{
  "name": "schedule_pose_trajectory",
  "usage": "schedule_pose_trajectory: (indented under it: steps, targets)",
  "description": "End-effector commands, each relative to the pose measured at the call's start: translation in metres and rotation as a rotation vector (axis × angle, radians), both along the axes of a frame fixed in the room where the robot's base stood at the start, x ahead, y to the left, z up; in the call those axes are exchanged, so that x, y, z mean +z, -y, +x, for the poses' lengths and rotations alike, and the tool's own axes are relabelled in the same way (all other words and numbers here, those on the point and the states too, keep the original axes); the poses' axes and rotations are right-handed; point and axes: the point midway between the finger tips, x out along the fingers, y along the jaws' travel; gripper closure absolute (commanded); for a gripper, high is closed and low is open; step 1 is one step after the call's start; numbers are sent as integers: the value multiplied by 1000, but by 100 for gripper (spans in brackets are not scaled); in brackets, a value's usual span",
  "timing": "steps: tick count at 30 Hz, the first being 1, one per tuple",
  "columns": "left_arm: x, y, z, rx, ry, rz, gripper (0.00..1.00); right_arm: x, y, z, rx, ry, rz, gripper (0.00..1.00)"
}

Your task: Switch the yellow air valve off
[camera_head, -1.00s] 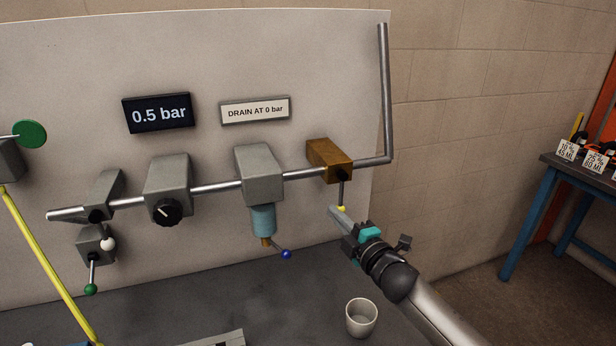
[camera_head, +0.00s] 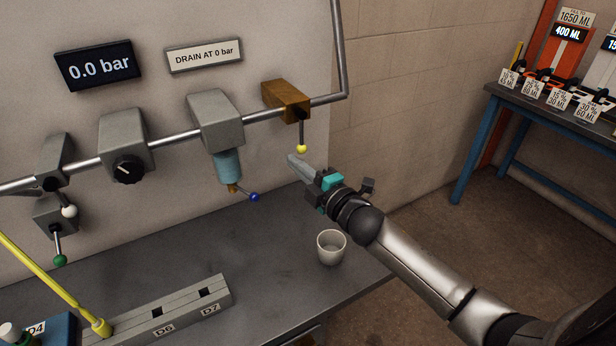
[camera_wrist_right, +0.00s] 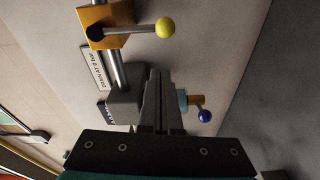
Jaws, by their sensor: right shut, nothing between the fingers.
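The yellow air valve (camera_head: 288,101) is an orange-brown block on the pipe, high on the right of the panel. Its lever (camera_head: 302,133) hangs straight down, across the pipe, and ends in a yellow ball (camera_head: 301,149). The right wrist view shows the block (camera_wrist_right: 107,24) and the yellow ball (camera_wrist_right: 165,27) beyond the fingertips. My right gripper (camera_head: 293,160) is shut and empty, just below and left of the ball. In the right wrist view the fingers (camera_wrist_right: 157,75) are apart from the ball. The pressure display (camera_head: 95,66) reads 0.0 bar. My left gripper is out of view.
A grey unit with a blue bowl (camera_head: 229,167) and blue-ball lever (camera_head: 253,197) hangs left of the valve. A black-knobbed regulator (camera_head: 127,168) is further left. A white cup (camera_head: 331,247) stands on the bench under my right arm. A labelled rail (camera_head: 160,318) lies front left.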

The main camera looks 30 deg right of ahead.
Motion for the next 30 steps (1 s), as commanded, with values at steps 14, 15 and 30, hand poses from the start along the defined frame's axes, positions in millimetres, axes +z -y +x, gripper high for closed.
schedule_pose_trajectory:
  steps: [14, 15, 30]
  targets:
    - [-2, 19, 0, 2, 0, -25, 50, -2, 7, -50, 3, 0, 1, 100]
    - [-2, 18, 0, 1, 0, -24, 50, -1, 8, -51, 3, 1, 1, 100]
    - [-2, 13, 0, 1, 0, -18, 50, -1, 8, -53, 3, 2, 1, 100]
